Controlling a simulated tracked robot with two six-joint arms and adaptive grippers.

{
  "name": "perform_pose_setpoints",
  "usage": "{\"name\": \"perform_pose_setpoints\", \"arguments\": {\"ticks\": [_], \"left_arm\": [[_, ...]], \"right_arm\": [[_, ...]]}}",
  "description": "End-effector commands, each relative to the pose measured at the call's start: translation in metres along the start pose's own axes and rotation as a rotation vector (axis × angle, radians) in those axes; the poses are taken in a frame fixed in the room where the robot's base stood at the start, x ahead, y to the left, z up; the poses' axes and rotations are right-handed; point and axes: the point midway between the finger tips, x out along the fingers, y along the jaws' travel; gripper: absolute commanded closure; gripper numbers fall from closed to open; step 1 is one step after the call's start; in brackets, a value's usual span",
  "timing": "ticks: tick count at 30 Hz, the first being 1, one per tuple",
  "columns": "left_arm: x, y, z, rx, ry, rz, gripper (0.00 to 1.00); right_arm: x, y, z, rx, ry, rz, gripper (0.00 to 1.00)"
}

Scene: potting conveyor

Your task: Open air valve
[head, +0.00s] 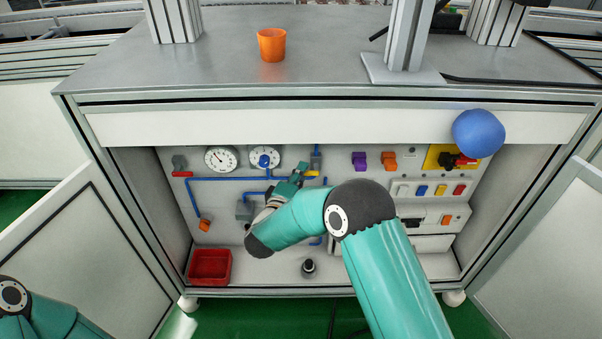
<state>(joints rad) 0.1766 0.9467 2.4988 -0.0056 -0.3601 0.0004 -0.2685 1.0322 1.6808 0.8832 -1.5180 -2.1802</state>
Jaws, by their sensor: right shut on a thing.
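The control panel (285,220) is inside the open cabinet under the bench. A small valve with a yellow handle (313,173) sits on a blue pipe right of the gauges; the handle lies about level. My right gripper (301,171) reaches in from below and is shut at the left end of this yellow handle. Its fingertips are small, and part of the handle is hidden by them. A second valve with a red handle (182,174) is at the panel's upper left. My left gripper is out of view; only part of my left arm shows at the lower left.
Two round gauges (221,159) sit at the panel's top. Switches and buttons (441,190) are on the right. A red bin (210,267) and a small dark object (308,267) stand on the cabinet floor. An orange cup (272,45) is on the bench top. Cabinet doors stand open on both sides.

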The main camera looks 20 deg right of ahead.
Motion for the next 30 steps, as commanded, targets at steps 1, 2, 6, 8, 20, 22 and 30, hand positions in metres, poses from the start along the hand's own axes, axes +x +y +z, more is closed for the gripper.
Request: {"name": "perform_pose_setpoints", "arguments": {"ticks": [1,2,6,8,20,22,30], "left_arm": [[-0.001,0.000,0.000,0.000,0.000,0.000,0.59],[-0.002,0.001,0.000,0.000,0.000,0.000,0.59],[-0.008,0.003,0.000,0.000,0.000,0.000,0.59],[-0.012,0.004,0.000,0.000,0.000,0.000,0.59],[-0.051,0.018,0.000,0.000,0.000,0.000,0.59],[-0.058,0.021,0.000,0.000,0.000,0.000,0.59],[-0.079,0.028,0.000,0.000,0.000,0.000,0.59]], "right_arm": [[-0.001,-0.002,0.000,0.001,0.002,-0.007,1.00],[-0.001,-0.001,0.000,0.005,0.002,-0.009,1.00],[-0.001,0.001,0.000,0.036,0.002,-0.024,1.00],[-0.001,0.003,0.000,0.058,0.002,-0.034,1.00],[0.000,0.017,0.002,0.332,0.000,-0.150,1.00],[0.000,0.019,0.004,0.393,-0.001,-0.176,1.00],[0.002,0.025,0.009,0.629,-0.002,-0.275,1.00]]}}
